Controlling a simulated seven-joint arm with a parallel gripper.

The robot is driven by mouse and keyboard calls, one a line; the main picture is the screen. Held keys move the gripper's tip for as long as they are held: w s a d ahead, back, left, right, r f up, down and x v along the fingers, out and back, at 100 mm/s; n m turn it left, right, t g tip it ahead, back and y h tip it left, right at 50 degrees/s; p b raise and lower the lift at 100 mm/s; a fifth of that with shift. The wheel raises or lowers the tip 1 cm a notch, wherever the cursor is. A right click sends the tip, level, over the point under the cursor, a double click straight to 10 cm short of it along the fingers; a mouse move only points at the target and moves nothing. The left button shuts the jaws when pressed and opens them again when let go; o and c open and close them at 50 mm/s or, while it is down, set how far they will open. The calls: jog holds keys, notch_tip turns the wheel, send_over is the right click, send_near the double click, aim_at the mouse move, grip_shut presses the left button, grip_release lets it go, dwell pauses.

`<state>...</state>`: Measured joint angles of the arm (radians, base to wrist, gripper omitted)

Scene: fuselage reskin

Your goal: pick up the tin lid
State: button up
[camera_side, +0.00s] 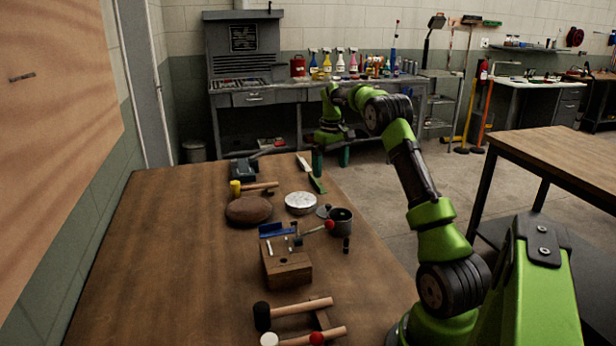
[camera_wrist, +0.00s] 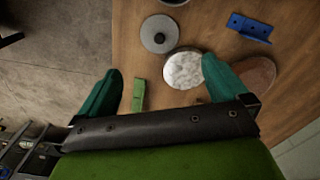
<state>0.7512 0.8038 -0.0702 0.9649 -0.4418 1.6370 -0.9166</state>
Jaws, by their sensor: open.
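A flat grey disc lid with a small central knob (camera_wrist: 159,40) lies on the table in the wrist view. In the side view this lid (camera_side: 324,211) is partly hidden beside a dark metal pot (camera_side: 341,221). A pale, round, flat-topped tin (camera_side: 300,201) sits close to it; it also shows in the wrist view (camera_wrist: 182,71). My gripper (camera_side: 331,160) is above the far right edge of the table, beyond both. Its green fingers are wide apart and empty in the wrist view (camera_wrist: 162,68).
A green-handled tool (camera_wrist: 139,95) lies near my fingers. A brown round pad (camera_side: 249,211), a blue bracket (camera_side: 277,230) and a wooden block (camera_side: 286,264) are nearby. Mallets (camera_side: 300,308) lie at the near end. The table's left side (camera_side: 160,250) is clear.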

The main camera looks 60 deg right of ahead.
notch_tip(320, 180, up, 2)
jog(key=r+n, duration=0.1)
jog(key=n, duration=0.1)
send_near(328, 205)
notch_tip(328, 205, down, 10)
jog(key=shift+s+a+r, duration=0.1)
jog(key=shift+r, duration=0.05)
jog(key=shift+c, duration=0.3)
jog(key=c, duration=0.8)
jog(key=shift+o, duration=0.2)
jog(key=shift+r, duration=0.15)
